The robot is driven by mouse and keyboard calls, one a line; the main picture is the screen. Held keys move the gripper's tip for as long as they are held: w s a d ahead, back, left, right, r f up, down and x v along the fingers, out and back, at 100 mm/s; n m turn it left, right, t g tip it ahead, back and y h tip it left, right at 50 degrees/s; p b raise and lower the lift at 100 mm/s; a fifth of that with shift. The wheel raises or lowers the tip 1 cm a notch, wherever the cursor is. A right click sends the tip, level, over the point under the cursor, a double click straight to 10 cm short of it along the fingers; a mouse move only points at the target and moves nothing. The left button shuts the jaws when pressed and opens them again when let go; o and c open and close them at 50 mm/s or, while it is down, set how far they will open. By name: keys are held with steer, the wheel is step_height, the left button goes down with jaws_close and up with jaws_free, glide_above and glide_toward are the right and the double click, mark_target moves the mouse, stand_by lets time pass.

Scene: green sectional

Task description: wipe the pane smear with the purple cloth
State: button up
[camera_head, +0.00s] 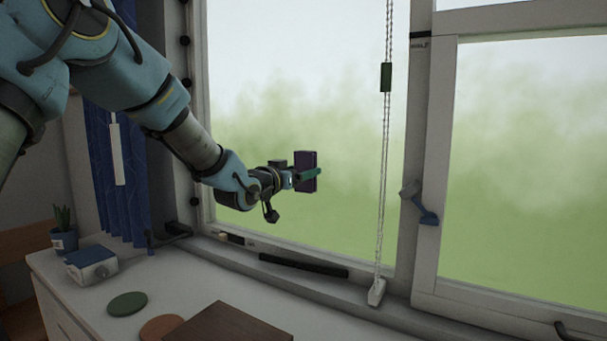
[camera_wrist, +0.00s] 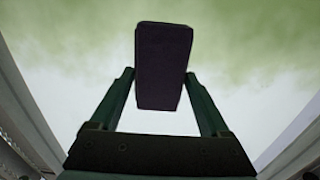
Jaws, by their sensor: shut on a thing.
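The purple cloth (camera_head: 305,160) is a dark, folded block held upright in front of the left window pane (camera_head: 340,110). My gripper (camera_head: 308,176) is shut on it. In the wrist view the cloth (camera_wrist: 163,62) sits between the two fingers of my gripper (camera_wrist: 161,85), with the pane behind it. I cannot tell whether the cloth touches the glass. I cannot pick out the smear; the pane shows only blurred green and pale sky.
A beaded cord with a green piece (camera_head: 386,77) hangs right of the cloth. A blue window handle (camera_head: 419,203) is on the frame. Below are a dark bar (camera_head: 303,265) on the sill, a potted plant (camera_head: 64,238), a white-and-blue box (camera_head: 91,265), round coasters (camera_head: 127,303) and a brown box (camera_head: 228,325).

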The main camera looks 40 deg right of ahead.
steer(key=shift+r, duration=0.65)
steer(key=shift+s+d+f+b, duration=0.1)
steer(key=shift+s+d+b, duration=0.1)
steer(key=shift+s+b, duration=0.35)
steer(key=shift+s+d+f+b, duration=0.15)
steer(key=shift+s+b, duration=0.15)
steer(key=shift+s, duration=0.35)
steer(key=shift+s+d+r+b, duration=0.15)
steer(key=shift+s+b, duration=0.1)
steer(key=shift+s, duration=0.2)
steer(key=shift+s+d+r+b, duration=0.1)
steer(key=shift+s+b, duration=0.1)
steer(key=shift+s, duration=0.2)
steer(key=shift+s+a, duration=0.1)
steer(key=b, duration=0.2)
glide_toward(323, 165)
steer(key=shift+f, duration=0.1)
steer(key=shift+v, duration=1.4)
